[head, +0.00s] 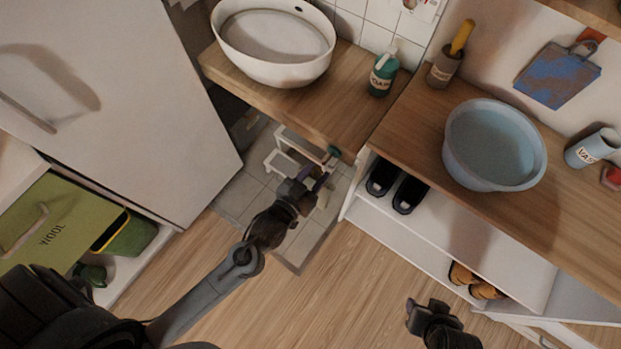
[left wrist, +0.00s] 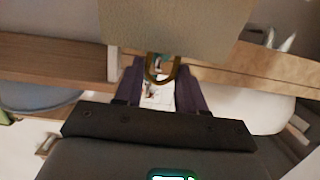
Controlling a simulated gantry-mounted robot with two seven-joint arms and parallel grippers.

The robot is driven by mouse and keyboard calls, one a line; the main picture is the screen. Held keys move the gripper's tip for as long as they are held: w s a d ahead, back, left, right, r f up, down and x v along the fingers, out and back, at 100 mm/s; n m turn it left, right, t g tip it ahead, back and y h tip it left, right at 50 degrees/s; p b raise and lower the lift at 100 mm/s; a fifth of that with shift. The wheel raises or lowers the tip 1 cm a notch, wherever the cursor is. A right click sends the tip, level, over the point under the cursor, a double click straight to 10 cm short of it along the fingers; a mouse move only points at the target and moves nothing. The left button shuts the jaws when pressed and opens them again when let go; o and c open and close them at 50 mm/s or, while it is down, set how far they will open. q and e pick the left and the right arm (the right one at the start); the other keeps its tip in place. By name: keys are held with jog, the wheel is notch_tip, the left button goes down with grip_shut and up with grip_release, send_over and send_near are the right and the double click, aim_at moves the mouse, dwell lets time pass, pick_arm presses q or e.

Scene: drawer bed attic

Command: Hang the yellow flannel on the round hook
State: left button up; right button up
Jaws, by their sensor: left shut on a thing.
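My left gripper (head: 318,184) is below the front edge of the washbasin counter. In the left wrist view its fingers (left wrist: 160,88) are shut on the ochre loop of the yellow flannel (left wrist: 185,25), whose pale beige-yellow panel fills the top middle. In the head view the flannel (head: 322,199) is only a thin pale strip beside the fingers. A small teal round piece, seemingly the round hook (head: 334,152), is at the counter edge just beyond the fingertips. I cannot tell whether the loop touches it. My right gripper (head: 427,306) looks open and empty, low over the floor.
The wooden counter (head: 345,115) carries a white basin (head: 272,45) and a teal soap bottle (head: 383,72). A white stool (head: 290,155) stands below. A white cabinet (head: 110,100) stands left.

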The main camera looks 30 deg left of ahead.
aim_at(325, 163)
pick_arm(q)
jog(key=b+x, duration=0.2)
jog(key=x, duration=0.2)
jog(key=shift+r, duration=0.2)
jog(key=shift+w+f, duration=0.2)
jog(key=shift+w, duration=0.05)
jog(key=shift+w+d+f, duration=0.1)
jog(key=shift+w+f, duration=0.05)
dwell(0.8)
jog(key=o, duration=0.8)
jog(key=shift+p, duration=0.35)
